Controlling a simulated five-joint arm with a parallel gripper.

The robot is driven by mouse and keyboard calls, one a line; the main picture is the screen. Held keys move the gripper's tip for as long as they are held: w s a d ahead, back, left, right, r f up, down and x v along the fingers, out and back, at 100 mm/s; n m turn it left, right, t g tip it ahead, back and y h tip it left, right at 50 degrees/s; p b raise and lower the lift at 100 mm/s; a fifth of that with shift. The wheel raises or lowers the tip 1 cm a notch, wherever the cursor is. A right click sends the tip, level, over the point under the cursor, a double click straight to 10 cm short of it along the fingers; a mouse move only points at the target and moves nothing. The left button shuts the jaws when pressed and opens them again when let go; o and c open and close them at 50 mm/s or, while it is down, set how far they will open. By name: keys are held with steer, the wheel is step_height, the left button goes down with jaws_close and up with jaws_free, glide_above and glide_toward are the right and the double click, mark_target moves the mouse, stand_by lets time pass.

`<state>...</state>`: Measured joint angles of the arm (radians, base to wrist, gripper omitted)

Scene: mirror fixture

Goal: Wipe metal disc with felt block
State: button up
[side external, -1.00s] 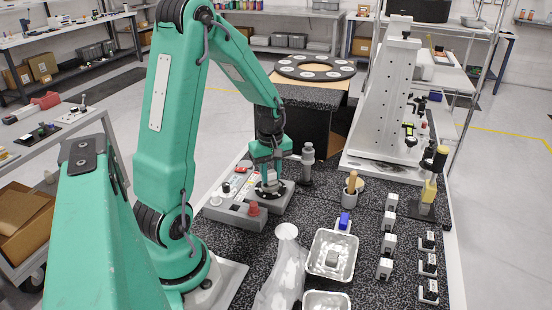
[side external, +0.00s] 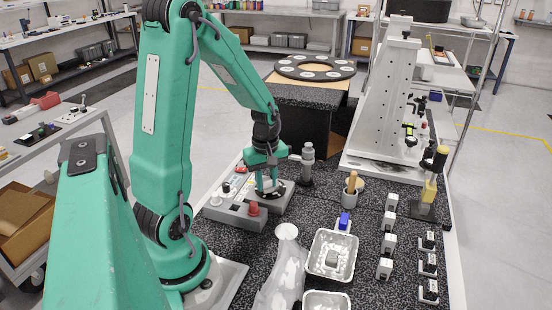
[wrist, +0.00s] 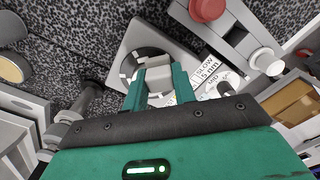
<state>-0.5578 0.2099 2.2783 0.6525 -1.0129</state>
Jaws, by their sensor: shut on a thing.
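My gripper (wrist: 160,88) is shut on a pale grey felt block (wrist: 158,74), seen between the green fingers in the wrist view. In the side external view my gripper (side external: 267,178) points down at the far end of a grey fixture. The metal disc (wrist: 129,66) lies in a round dark seat below the block, with only patches of its bright and dark face showing. The block and fingers cover part of the disc. I cannot tell whether the block touches it.
The grey fixture (side external: 232,212) carries a red knob (side external: 253,208) near my gripper. A grey upright post (side external: 307,160) stands just right of it. Foil trays (side external: 312,262) and a cup with a wooden handle (side external: 353,188) are farther right on the speckled table.

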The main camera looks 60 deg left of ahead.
steer(key=shift+r, duration=4.1)
steer(key=shift+d, duration=0.15)
